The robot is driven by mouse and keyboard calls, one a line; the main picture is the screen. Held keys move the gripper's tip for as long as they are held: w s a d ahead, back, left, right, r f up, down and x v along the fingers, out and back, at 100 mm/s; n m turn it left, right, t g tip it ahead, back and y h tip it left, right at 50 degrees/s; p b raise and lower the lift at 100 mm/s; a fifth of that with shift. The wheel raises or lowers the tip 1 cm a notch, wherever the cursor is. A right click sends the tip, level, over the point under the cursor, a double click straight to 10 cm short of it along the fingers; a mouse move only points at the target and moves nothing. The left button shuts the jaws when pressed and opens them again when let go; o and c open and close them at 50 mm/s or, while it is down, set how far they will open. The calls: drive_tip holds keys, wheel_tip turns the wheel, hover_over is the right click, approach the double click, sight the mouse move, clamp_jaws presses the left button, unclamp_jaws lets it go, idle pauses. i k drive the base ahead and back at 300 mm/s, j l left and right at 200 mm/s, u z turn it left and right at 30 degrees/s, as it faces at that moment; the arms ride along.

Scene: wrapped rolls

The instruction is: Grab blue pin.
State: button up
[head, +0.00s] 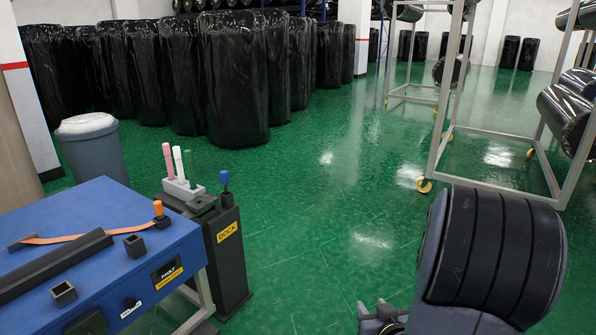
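The blue pin (225,179) stands upright in a dark holder on top of the black dock post (229,262), which has a yellow DOCK label. It has a blue top and a dark shaft; its lower end is hidden in the holder. My arm is at the lower right, well apart from the pin. A grey part at the bottom edge looks like my gripper (379,316). Nothing of mine touches the pin.
A white rack with pink, white and green sticks (180,170) stands left of the pin. A blue table (95,222) holds an orange pin (158,208), strap and black blocks. A grey bin (90,150), black wrapped rolls (235,75) and metal racks surround open green floor.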

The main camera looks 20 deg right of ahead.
sight(224, 174)
drive_tip(key=i+l+z, duration=0.2)
drive_tip(key=z, duration=0.15)
drive_tip(key=i+l+z, duration=0.1)
drive_tip(key=z, duration=0.2)
drive_tip(key=i+z, duration=0.35)
drive_tip(key=i+u, duration=0.35)
drive_tip(key=i+l+u, duration=0.3)
drive_tip(key=i+j+u, duration=0.2)
drive_tip(key=u, duration=0.2)
drive_tip(key=i+u, duration=0.85)
drive_tip(key=i+l+u, duration=0.1)
drive_tip(key=i+u, duration=0.3)
drive_tip(key=k, duration=0.1)
